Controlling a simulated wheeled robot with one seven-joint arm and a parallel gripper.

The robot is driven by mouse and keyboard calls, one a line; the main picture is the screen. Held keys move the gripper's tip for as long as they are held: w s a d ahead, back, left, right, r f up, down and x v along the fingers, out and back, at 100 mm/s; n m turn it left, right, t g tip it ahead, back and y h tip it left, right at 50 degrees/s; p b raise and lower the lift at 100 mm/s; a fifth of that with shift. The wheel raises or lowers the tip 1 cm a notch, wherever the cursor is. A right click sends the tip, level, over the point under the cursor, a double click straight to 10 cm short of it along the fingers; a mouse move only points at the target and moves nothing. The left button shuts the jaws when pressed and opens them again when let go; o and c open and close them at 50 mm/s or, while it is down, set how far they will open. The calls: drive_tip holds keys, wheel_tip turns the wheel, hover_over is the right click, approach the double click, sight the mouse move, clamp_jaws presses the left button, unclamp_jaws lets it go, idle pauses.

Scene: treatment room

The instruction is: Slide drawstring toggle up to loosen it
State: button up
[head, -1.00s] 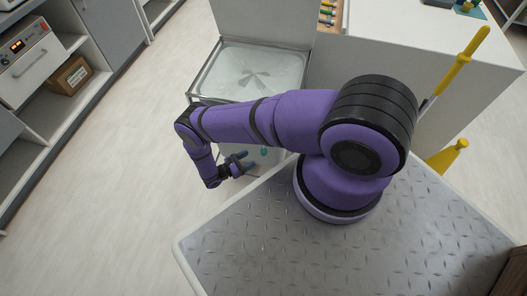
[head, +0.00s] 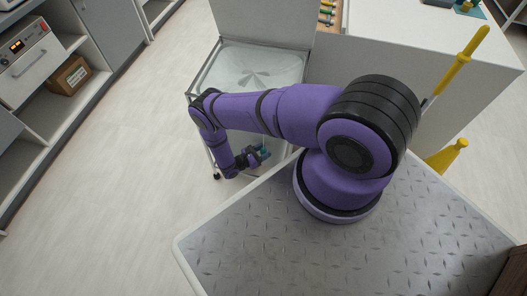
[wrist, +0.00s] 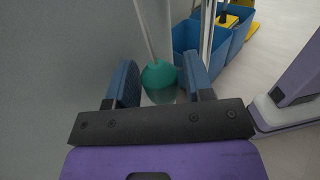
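A teal rounded toggle (wrist: 160,76) sits on a pale cord (wrist: 144,30) that runs up from it in the wrist view. My gripper (wrist: 159,70) is open, with one blue finger on each side of the toggle. A gap shows on the toggle's left; on its right, the finger is close, and I cannot tell whether they touch. In the head view my gripper (head: 260,157) is low beside the cart (head: 190,93), with a bit of teal at its fingers. The cart's top holds a pale, translucent bag-like sheet (head: 235,60) with a gathered centre.
Blue buckets (wrist: 187,38) with a yellow item (wrist: 226,20) stand beyond the fingers in the wrist view. A plain grey surface (wrist: 60,60) fills its left side. Shelves with a cardboard box (head: 70,75) stand at left in the head view. Open floor (head: 110,170) lies between.

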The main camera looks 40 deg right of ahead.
sight(263, 149)
clamp_jaws()
wheel_tip(263, 149, up, 16)
drive_tip(key=shift+r, duration=0.25)
idle(0.4)
drive_tip(key=shift+o, duration=1.6)
unclamp_jaws()
